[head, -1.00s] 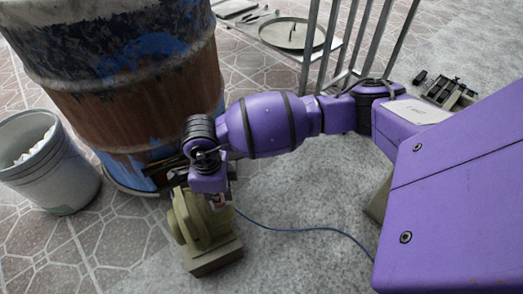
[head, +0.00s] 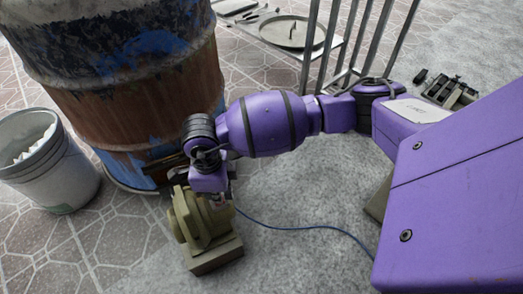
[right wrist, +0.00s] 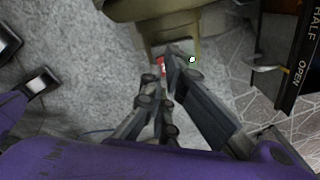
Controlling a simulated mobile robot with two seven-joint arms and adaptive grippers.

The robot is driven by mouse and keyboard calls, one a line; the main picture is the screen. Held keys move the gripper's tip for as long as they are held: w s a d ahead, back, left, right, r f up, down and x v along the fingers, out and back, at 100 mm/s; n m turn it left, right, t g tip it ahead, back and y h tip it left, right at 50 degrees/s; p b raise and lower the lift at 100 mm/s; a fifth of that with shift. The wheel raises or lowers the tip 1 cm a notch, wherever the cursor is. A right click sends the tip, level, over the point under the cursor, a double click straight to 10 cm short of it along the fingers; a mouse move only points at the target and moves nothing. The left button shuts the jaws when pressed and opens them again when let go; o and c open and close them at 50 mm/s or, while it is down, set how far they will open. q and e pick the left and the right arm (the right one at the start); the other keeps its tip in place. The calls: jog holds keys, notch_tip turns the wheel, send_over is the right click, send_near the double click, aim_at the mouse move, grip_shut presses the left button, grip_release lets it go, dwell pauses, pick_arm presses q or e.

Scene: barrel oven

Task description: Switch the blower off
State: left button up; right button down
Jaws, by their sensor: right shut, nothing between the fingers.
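The blower (head: 203,232) is an olive-tan machine with a rounded housing on a block base, on the floor at the foot of the barrel. A blue cord runs from it to the right. My right gripper (right wrist: 168,72) is shut and empty, with its fingertips at a pale plate on the blower. A small red part, seemingly the switch (right wrist: 161,65), shows beside the fingertips and is partly covered by them. I cannot tell whether they touch it or how it is set. In the head view, my right wrist hides the blower's upper part. My left gripper is out of view.
The rusty blue barrel (head: 130,90) stands just behind the blower. A dark plate marked HALF and OPEN (right wrist: 298,50) is close on the right in the wrist view. A grey bucket (head: 45,160) stands at left. Metal bars (head: 345,50) rise behind my arm.

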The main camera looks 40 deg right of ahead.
jog(key=shift+w+f, duration=0.1)
jog(key=shift+f, duration=0.15)
jog(key=shift+f, duration=0.25)
jog(key=shift+f+b, duration=0.3)
jog(key=shift+b, duration=0.1)
jog(key=shift+r, duration=0.15)
jog(key=shift+r+p, duration=0.2)
jog(key=shift+p, duration=0.1)
notch_tip(320, 180, up, 2)
jog(key=shift+r+p, duration=0.1)
jog(key=shift+p, duration=0.75)
jog(key=shift+r+p, duration=1.55)
jog(key=shift+r, duration=0.6)
jog(key=shift+f, duration=0.1)
